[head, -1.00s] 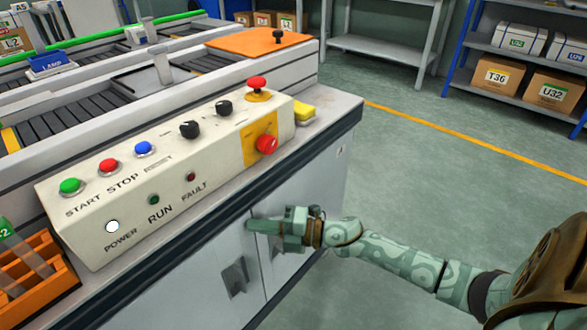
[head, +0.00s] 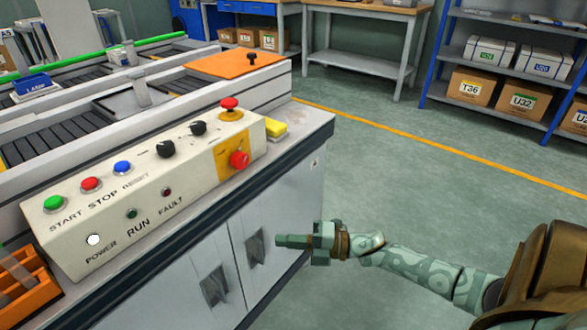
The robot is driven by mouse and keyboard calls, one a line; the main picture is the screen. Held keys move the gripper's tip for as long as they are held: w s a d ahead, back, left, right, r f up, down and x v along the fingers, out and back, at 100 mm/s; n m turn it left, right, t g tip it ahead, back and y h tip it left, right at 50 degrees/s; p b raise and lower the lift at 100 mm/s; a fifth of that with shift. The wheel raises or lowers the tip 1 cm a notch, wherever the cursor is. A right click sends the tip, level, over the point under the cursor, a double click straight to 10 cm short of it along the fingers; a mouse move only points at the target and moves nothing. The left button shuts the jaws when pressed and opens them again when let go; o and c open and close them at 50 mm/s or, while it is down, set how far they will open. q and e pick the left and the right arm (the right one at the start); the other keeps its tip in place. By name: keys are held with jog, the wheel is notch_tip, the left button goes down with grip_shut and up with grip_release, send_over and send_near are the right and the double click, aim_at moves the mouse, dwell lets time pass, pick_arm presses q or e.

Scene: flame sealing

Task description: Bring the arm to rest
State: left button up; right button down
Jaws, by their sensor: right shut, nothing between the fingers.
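My right arm comes in from the lower right, and its green gripper (head: 281,240) points left in front of the grey cabinet doors (head: 285,205). The right gripper is shut and empty. It hangs below the level of the bench top, near a dark door handle (head: 255,247). I cannot tell whether it touches the door. My left gripper is not in view.
A cream control panel (head: 110,228) with several coloured buttons and knobs sits on the bench. An orange rack (head: 25,295) stands at the lower left. The floor (head: 420,190) to the right is clear.

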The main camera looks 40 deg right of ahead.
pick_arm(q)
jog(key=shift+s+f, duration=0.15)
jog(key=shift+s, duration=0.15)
pick_arm(e)
jog(key=shift+s+d, duration=0.25)
jog(key=shift+d, duration=0.05)
